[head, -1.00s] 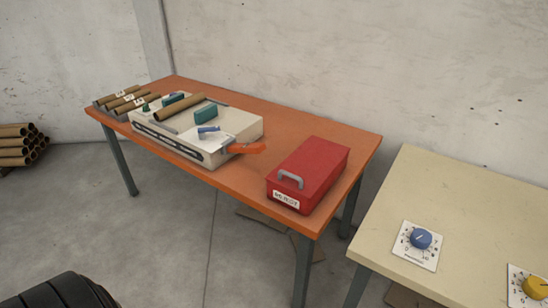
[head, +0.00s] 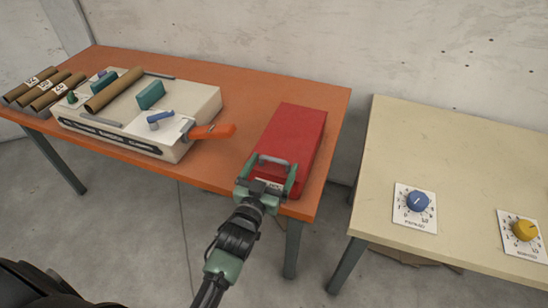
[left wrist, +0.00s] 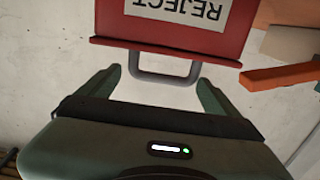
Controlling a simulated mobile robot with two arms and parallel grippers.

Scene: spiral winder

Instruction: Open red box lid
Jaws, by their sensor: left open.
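The red box (head: 295,135) sits at the right end of the orange table with its lid shut. It has a grey handle (head: 276,159) at its front edge. In the left wrist view the handle (left wrist: 165,79) shows as a grey loop below the white REJECT label (left wrist: 180,10). My left gripper (head: 267,172) is at the front of the box, open, with its green fingers on either side of the handle. In the left wrist view the left gripper's fingers (left wrist: 160,92) stand apart from the handle's sides. My right gripper is not in view.
A cream winder machine (head: 190,105) with an orange lever (head: 212,131) stands left of the box. Several cardboard tubes (head: 45,88) lie at the table's left end. A cream table (head: 460,150) with blue (head: 417,200) and yellow (head: 524,230) dials stands at right, across a gap.

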